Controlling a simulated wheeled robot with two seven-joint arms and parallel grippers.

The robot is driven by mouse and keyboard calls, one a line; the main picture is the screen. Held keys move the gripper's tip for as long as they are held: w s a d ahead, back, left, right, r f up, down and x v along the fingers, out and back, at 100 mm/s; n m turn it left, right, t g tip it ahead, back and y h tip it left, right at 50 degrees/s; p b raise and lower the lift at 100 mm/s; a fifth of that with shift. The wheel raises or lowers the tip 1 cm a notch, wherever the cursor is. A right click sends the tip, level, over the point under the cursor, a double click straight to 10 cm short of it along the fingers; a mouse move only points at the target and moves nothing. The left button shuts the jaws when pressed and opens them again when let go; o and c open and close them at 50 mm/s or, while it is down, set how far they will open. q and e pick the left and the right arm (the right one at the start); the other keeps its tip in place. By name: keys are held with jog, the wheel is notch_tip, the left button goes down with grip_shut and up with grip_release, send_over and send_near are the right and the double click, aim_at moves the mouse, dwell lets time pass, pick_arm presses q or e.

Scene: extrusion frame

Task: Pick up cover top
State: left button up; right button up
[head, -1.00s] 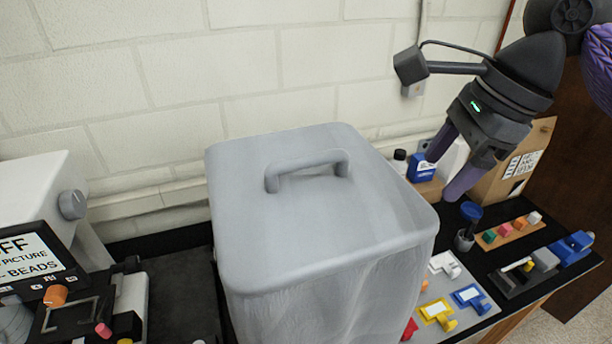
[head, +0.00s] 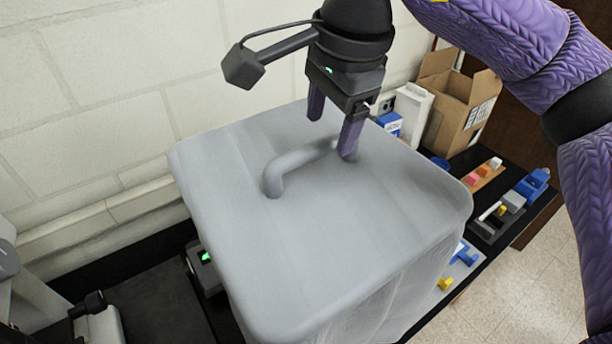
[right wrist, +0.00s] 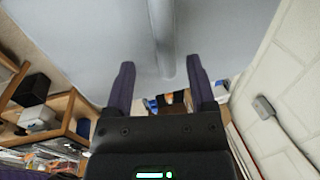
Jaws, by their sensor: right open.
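The cover (head: 330,235) is a large grey box-like shell with a rounded top, standing on the black bench. Its top carries a raised grey bar handle (head: 292,165). My right gripper (head: 332,132) is open, with its purple fingers pointing down at the handle's right end. One finger hides that end of the handle. In the right wrist view the handle (right wrist: 163,40) runs toward the gap between the open fingers (right wrist: 160,75), over the grey cover top (right wrist: 90,40). I cannot tell whether the fingers touch it. My left gripper is not in view.
A cardboard box (head: 462,110), a white carton (head: 412,112) and a blue-labelled box (head: 389,123) stand behind the cover at right. Coloured blocks (head: 484,173) and blue parts (head: 534,184) lie on the bench's right side. A white block wall (head: 90,90) rises behind.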

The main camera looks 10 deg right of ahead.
aim_at(323, 142)
jog(key=f+b, duration=0.1)
jog(key=w+f, duration=0.1)
jog(key=f, duration=0.1)
jog(key=f+b, duration=0.1)
jog(key=f, duration=0.1)
jog(key=shift+w+a+f+b, duration=0.15)
jog(key=shift+w+a+b, duration=0.15)
jog(key=shift+w+a, duration=0.05)
jog(key=shift+s+d, duration=0.1)
jog(key=shift+c, duration=0.5)
grip_shut()
